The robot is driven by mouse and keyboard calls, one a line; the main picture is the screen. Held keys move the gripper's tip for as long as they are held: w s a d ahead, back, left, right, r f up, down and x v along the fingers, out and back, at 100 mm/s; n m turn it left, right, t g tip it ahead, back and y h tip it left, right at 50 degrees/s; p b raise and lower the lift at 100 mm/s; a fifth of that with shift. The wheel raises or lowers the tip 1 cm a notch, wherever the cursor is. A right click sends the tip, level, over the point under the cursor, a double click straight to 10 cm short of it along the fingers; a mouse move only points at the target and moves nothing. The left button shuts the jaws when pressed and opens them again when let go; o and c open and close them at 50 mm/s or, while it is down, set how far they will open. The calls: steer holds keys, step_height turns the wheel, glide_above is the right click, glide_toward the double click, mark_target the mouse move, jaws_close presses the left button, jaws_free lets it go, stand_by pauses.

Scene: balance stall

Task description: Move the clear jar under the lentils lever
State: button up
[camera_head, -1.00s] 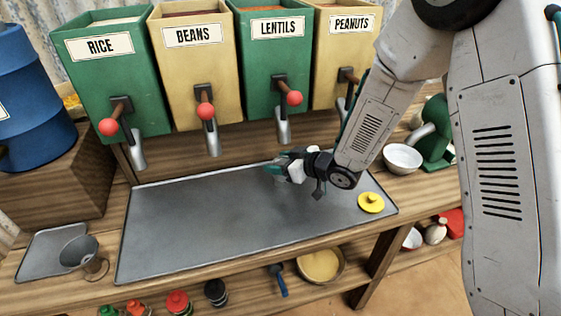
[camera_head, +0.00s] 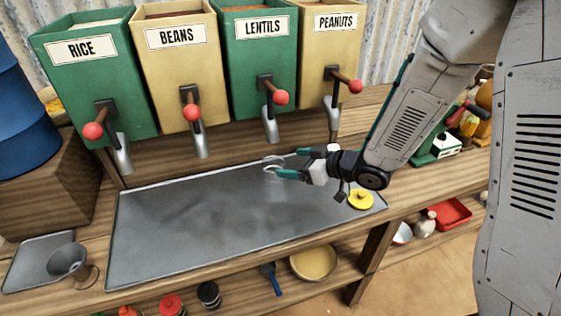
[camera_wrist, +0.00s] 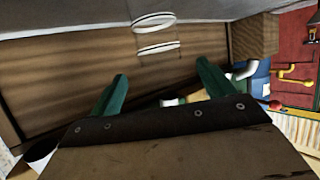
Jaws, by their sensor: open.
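The clear jar (camera_head: 273,171) shows as faint glassy rings near the back edge of the grey metal tray (camera_head: 190,225), below the lentils spout. The green lentils bin (camera_head: 258,60) has a lever with a red ball (camera_head: 281,97) above the jar. My gripper (camera_head: 288,164) is open, its teal fingers pointing left at the jar from the right. In the wrist view, the jar's two pale rings (camera_wrist: 157,47) lie ahead of the spread fingertips (camera_wrist: 160,76). The jar's see-through walls are hard to make out.
Rice (camera_head: 90,75), beans (camera_head: 178,65) and peanuts (camera_head: 328,50) bins flank the lentils bin, each with a red-balled lever. A yellow lid (camera_head: 361,200) lies at the tray's right end. A metal funnel (camera_head: 68,262) stands left. Most of the tray is bare.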

steer(key=s+d+r+m+h, duration=0.3)
steer(key=d+r+h, duration=0.3)
steer(key=d, duration=0.4)
steer(key=s+d+r+m+h, duration=0.35)
steer(key=d+r+h, duration=0.25)
steer(key=d, duration=0.3)
steer(key=s+r+m+g, duration=0.2)
steer(key=s+g, duration=0.1)
steer(key=s, duration=0.8)
steer(key=s+r+m+g+y, duration=0.1)
steer(key=s+r+m+g, duration=0.1)
steer(key=s, duration=1)
steer(key=shift+r+g, duration=0.8)
steer(key=shift+g, duration=0.1)
